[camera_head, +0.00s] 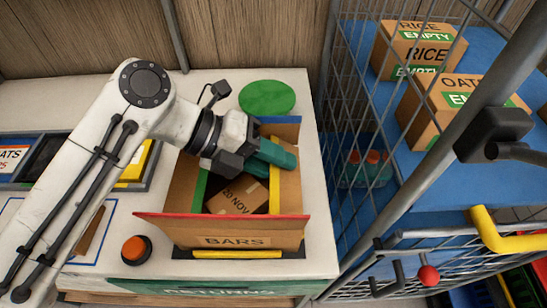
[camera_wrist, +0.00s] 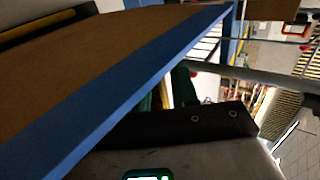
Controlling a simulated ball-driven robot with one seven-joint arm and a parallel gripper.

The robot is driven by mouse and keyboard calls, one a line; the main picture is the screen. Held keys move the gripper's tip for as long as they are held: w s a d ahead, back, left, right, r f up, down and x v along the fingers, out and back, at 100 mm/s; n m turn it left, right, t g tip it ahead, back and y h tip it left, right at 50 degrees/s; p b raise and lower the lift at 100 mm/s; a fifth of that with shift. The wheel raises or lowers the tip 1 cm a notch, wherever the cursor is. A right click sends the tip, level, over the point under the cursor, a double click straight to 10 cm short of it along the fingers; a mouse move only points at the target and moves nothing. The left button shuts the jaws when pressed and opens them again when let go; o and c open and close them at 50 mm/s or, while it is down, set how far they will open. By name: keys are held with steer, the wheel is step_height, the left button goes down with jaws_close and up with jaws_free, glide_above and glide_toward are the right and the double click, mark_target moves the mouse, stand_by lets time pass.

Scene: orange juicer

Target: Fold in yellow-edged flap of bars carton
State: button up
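The open bars carton (camera_head: 222,240) stands on the pale counter. Its yellow-edged flap (camera_head: 288,194) is on the right side, with its yellow edge towards the carton's middle, so it looks leaned inward. My gripper (camera_head: 276,157) has teal fingers, which lie over the back part of this flap. Contact is not clear, nor is any gap between the fingers. The green-edged flap (camera_head: 185,188) also slants inward on the left. The red-edged flap (camera_head: 222,224) spreads outward at the front. The blue-edged flap (camera_head: 284,125) is at the back and fills much of the wrist view (camera_wrist: 110,65).
A brown packet marked 20 NOV (camera_head: 238,196) lies inside the carton. An orange button (camera_head: 135,249) is at front left, and a green disc (camera_head: 267,98) lies behind. A wire cage (camera_head: 352,110) with boxes stands close on the right.

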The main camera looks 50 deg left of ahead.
steer(key=shift+c, duration=0.3)
jaws_close()
steer(key=shift+s+a+f+t+b, duration=0.1)
steer(key=shift+f+t+b, duration=0.3)
steer(key=shift+b, duration=0.3)
steer(key=shift+h, duration=0.4)
steer(key=shift+r, duration=0.1)
steer(key=shift+o, duration=0.3)
jaws_free()
steer(key=shift+s, duration=0.1)
